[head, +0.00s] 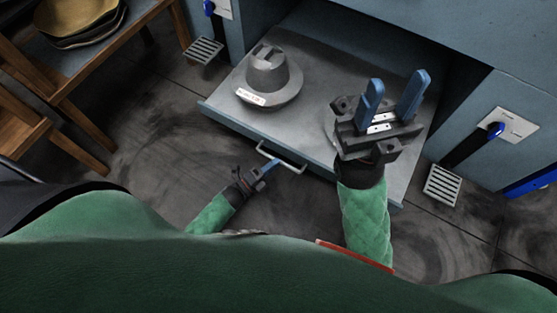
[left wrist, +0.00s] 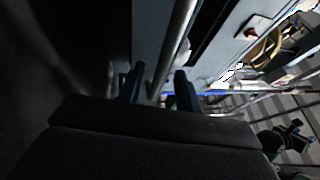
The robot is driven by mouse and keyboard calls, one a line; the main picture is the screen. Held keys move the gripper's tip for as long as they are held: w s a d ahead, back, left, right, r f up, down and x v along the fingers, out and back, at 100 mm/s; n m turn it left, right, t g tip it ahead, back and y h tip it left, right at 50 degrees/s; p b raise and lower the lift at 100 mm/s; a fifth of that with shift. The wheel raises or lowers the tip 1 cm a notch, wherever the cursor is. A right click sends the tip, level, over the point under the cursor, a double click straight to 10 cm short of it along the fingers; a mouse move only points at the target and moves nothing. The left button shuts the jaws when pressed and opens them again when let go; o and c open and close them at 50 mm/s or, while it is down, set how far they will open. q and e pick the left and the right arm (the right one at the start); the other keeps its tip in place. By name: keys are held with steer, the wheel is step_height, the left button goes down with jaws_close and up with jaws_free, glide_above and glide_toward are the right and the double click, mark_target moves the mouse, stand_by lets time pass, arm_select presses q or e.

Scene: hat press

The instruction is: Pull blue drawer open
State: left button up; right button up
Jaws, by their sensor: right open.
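The blue-grey drawer (head: 225,120) is pulled out from the blue cabinet in the head view, with a pale bar handle (head: 282,157) on its front. My left gripper (head: 268,167) is low at the handle's left part. In the left wrist view its two fingers (left wrist: 160,88) stand apart with the handle bar (left wrist: 178,45) running between them; contact is unclear. A grey hat (head: 268,80) with a white label sits in the drawer's left half. My right gripper (head: 394,98) is open and empty above the drawer's right half, partly hiding a grey round thing there.
Dark floor is clear to the left of the drawer.

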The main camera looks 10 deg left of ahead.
arm_select(q)
steer(key=shift+p+v, duration=0.45)
steer(key=shift+v, duration=2.1)
